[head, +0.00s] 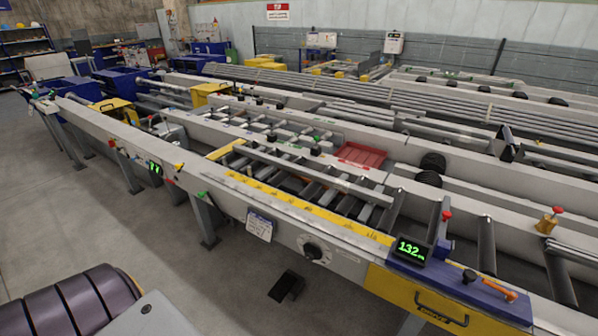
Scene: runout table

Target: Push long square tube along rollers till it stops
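A long light-grey square tube (312,173) lies across the dark rollers (322,196) of the runout table in the head view. It runs from upper left to lower right. Its far left end is close to a short yellow crosspiece (226,149); I cannot tell whether they touch. Its near right end lies by the upright roller-like bars on the right. Neither of my grippers is in view, so nothing of mine shows at the tube.
A yellow scale strip (310,207) runs along the table's front rail. A green-lit display (411,249), a red tray (361,155) and an orange-handled lever (497,290) sit on or beside the table. More tube racks fill the back. Open floor (120,215) lies at the left.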

